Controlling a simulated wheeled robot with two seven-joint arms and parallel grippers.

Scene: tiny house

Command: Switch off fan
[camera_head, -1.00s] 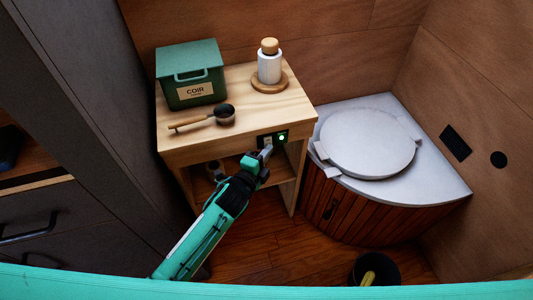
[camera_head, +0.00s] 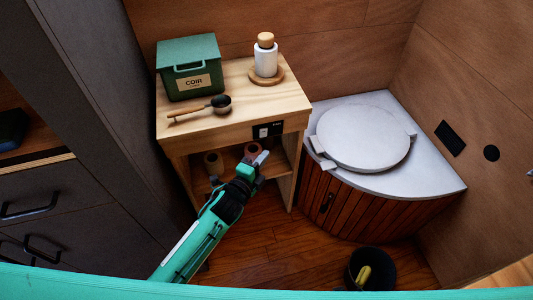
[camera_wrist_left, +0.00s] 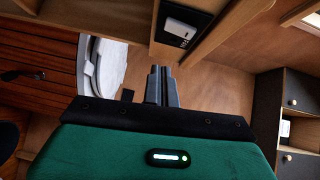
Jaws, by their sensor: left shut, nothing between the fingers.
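The fan switch panel (camera_head: 267,130) is a small black plate with a white rocker on the front edge of the wooden stand. No green light shows on it now. It also shows in the left wrist view (camera_wrist_left: 178,27), above the fingers. My left gripper (camera_head: 262,157) is shut and empty, a little below and in front of the panel, apart from it. Its shut fingers also show in the left wrist view (camera_wrist_left: 160,86). My right gripper is not in view.
The wooden stand (camera_head: 225,122) holds a green COIR box (camera_head: 190,68), a scoop (camera_head: 212,106) and a white bottle (camera_head: 265,60). A toilet with a white lid (camera_head: 365,138) stands to the right. A dark bucket (camera_head: 352,272) is on the floor.

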